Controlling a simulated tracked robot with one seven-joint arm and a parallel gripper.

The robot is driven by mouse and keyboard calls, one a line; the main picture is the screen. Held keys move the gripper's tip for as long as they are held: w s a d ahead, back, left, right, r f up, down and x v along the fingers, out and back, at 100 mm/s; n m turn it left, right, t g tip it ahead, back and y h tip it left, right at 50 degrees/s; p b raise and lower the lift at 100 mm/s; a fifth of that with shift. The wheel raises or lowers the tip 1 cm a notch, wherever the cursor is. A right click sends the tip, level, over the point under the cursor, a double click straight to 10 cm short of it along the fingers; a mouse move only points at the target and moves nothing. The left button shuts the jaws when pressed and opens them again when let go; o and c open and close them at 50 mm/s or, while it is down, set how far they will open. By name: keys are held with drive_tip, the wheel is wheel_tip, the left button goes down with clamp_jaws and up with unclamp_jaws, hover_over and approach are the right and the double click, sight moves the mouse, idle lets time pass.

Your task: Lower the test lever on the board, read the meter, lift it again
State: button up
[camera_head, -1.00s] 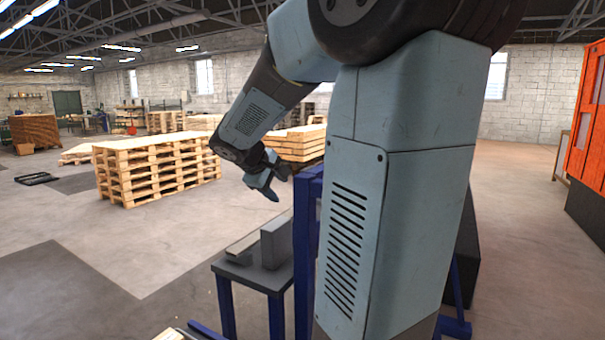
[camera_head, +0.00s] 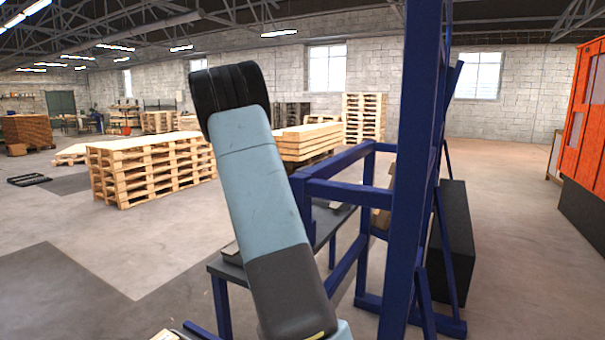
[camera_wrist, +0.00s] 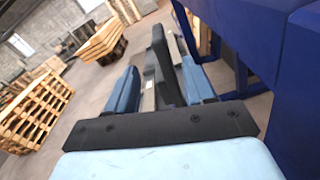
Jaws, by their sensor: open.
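My gripper (camera_wrist: 160,88) shows in the wrist view with its two blue fingers apart. A dark grey upright piece (camera_wrist: 164,65) shows between and beyond the fingers; I cannot tell what it is or whether they touch it. The blue frame (camera_wrist: 290,60) fills the right of the wrist view, close beside the gripper. In the head view, my gripper does not show and my arm covers part of the dark table (camera_head: 222,268) beside the blue gantry frame (camera_head: 408,150). I cannot make out the test lever, the board or the meter in either view.
Pallet stacks (camera_head: 150,170) stand on the floor to the left, with more stacks (camera_head: 362,118) behind. A black box (camera_head: 455,240) stands right of the gantry frame. An orange cabinet (camera_head: 588,120) stands at the far right. The floor at the front left is open.

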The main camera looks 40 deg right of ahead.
drive_tip(key=shift+n, duration=0.8)
drive_tip(key=x, duration=1.5)
drive_tip(key=shift+w+d+f, duration=0.1)
drive_tip(key=shift+w+f, duration=0.15)
drive_tip(key=shift+w, duration=0.05)
drive_tip(key=shift+c, duration=0.3)
clamp_jaws()
